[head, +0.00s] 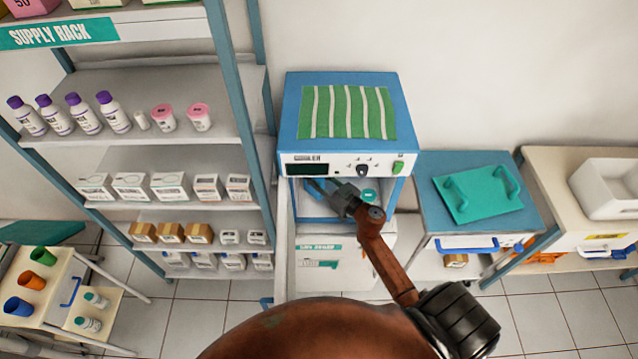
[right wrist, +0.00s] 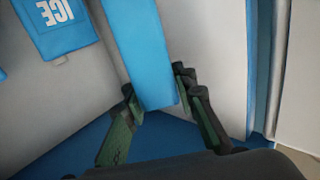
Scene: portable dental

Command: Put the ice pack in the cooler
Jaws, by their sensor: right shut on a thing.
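My right gripper (head: 325,189) reaches into the open front of a blue-topped white cabinet (head: 345,147). In the right wrist view its fingers (right wrist: 158,108) are shut on a plain blue slab, the ice pack (right wrist: 143,50), with one finger on each side. A second blue pack marked "ICE" (right wrist: 62,25) shows to the left, apart from the fingers. In the head view the held pack is small and partly hidden by the gripper. An open-topped white box (head: 607,190) stands at the far right; I cannot tell whether it is the cooler. My left gripper is not in view.
A white door (head: 282,240) stands open at the cabinet's left side, close to the supply rack (head: 190,130). A striped green cloth (head: 347,112) lies on the cabinet. A teal tray (head: 480,195) lies on the blue-topped cart at right. A cup trolley (head: 55,290) stands at lower left.

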